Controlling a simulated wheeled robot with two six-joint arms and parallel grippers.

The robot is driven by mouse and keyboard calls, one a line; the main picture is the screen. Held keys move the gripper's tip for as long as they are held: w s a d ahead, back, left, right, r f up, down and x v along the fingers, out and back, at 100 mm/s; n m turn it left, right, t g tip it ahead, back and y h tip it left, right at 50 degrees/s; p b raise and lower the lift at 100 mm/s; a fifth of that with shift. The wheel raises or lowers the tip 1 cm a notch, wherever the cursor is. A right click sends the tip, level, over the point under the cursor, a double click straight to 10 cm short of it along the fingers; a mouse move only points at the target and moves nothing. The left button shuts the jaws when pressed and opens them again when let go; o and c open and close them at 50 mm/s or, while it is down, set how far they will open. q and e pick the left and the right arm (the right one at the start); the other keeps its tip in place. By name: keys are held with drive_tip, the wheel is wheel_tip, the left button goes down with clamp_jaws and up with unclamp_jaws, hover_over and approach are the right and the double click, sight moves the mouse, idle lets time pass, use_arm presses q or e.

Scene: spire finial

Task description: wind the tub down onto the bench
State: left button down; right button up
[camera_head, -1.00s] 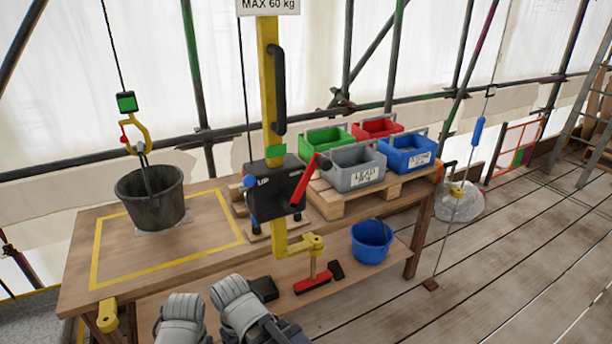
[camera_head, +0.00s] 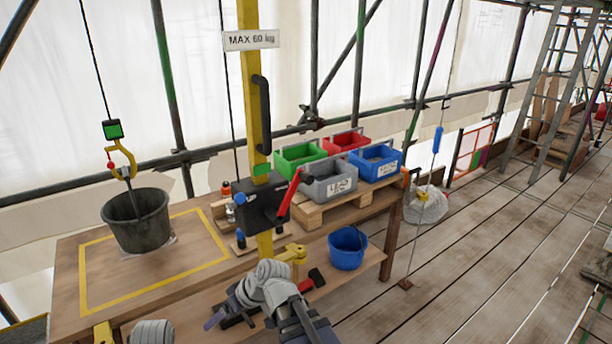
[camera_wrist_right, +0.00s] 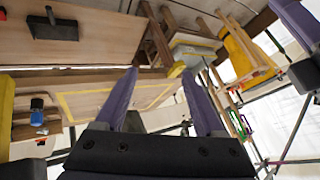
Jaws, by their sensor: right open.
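The dark tub (camera_head: 137,220) hangs upright from a yellow hook (camera_head: 122,160) on a cable, over the yellow-outlined area of the bench (camera_head: 190,268). I cannot tell whether its base touches the bench. The black winch box (camera_head: 262,205) sits on a yellow post, with a red lever (camera_head: 289,195) at its right side. My right gripper (camera_head: 222,317) is low in front of the bench, below the winch box and apart from it. Its purple fingers are spread and empty in the right wrist view (camera_wrist_right: 160,73). Only part of my left arm shows; its gripper is out of view.
Green (camera_head: 299,158), red (camera_head: 346,143), grey (camera_head: 328,180) and blue (camera_head: 375,163) crates stand on a pallet (camera_head: 345,205) at the bench's right. A blue bucket (camera_head: 347,249) and a hammer (camera_head: 317,278) are on the lower shelf.

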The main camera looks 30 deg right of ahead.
drive_tip(key=w+d+r+t+p, duration=0.2)
drive_tip(key=w+d+r+t, duration=0.25)
drive_tip(key=d+r, duration=0.25)
drive_tip(key=m+t+h+p, duration=0.4)
drive_tip(key=m+t+h, duration=0.15)
drive_tip(key=t, duration=0.35)
approach(310, 181)
drive_tip(key=w, duration=0.4)
drive_tip(key=shift+m, duration=0.35)
drive_tip(key=shift+w+a, duration=0.15)
drive_tip(key=shift+w, duration=1.75)
drive_tip(key=shift+w+a, duration=0.15)
drive_tip(key=shift+w, duration=1.75)
drive_tip(key=shift+y, duration=0.25)
drive_tip(key=shift+c, duration=0.2)
clamp_jaws()
